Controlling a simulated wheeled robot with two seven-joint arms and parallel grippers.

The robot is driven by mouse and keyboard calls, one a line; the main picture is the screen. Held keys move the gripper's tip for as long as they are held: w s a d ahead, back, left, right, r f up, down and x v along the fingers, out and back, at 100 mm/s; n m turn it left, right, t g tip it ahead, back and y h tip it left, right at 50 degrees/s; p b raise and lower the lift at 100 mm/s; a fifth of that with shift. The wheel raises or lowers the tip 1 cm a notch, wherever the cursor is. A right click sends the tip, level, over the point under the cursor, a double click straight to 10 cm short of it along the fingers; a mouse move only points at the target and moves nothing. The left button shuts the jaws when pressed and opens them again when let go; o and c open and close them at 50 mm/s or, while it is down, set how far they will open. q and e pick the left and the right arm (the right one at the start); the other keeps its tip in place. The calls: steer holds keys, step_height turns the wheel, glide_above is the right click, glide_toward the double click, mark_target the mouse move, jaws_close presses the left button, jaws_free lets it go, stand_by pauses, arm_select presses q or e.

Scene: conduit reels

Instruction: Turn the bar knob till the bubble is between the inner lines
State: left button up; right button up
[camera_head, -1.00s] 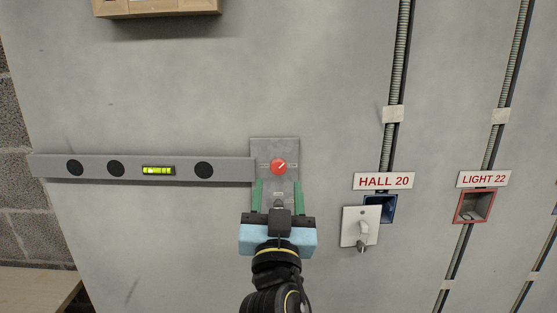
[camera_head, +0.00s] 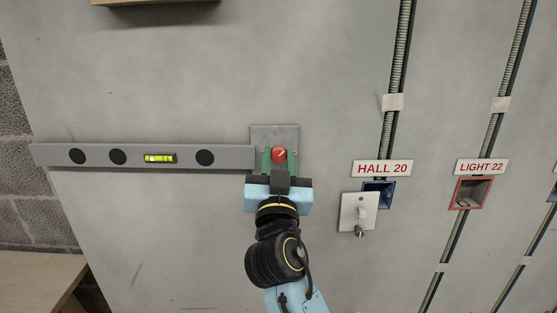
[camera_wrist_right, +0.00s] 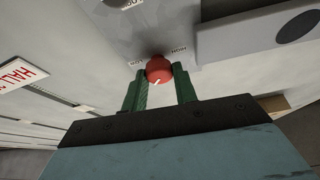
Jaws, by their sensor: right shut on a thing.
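The red knob (camera_head: 278,154) sits on a grey plate (camera_head: 275,132) at the right end of the grey level bar (camera_head: 230,157). My right gripper (camera_head: 279,158) has its green fingers on both sides of the knob and is shut on it. In the right wrist view the knob (camera_wrist_right: 159,70) shows between the fingertips (camera_wrist_right: 164,77), with a white pointer mark on it. The bar carries a yellow-green bubble vial (camera_head: 160,158); the bubble is too small to place exactly against its lines. My left gripper is not in view.
To the right, a HALL 20 sign (camera_head: 383,168) hangs above a blue box (camera_head: 379,188) and a white switch plate (camera_head: 359,212). A LIGHT 22 sign (camera_head: 482,167) is above a red-rimmed box (camera_head: 470,193). A wooden surface (camera_head: 35,283) lies at lower left.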

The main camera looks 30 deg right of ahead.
steer(key=shift+c, duration=0.4)
steer(key=shift+n+t+y+p, duration=0.4)
steer(key=shift+n+y+p, duration=0.25)
steer(key=shift+n, duration=0.7)
steer(key=shift+n+t+y+p, duration=0.45)
steer(key=shift+n+y, duration=0.3)
steer(key=shift+n, duration=0.6)
steer(key=o, duration=1)
steer(key=shift+s, duration=0.1)
steer(key=shift+c, duration=0.2)
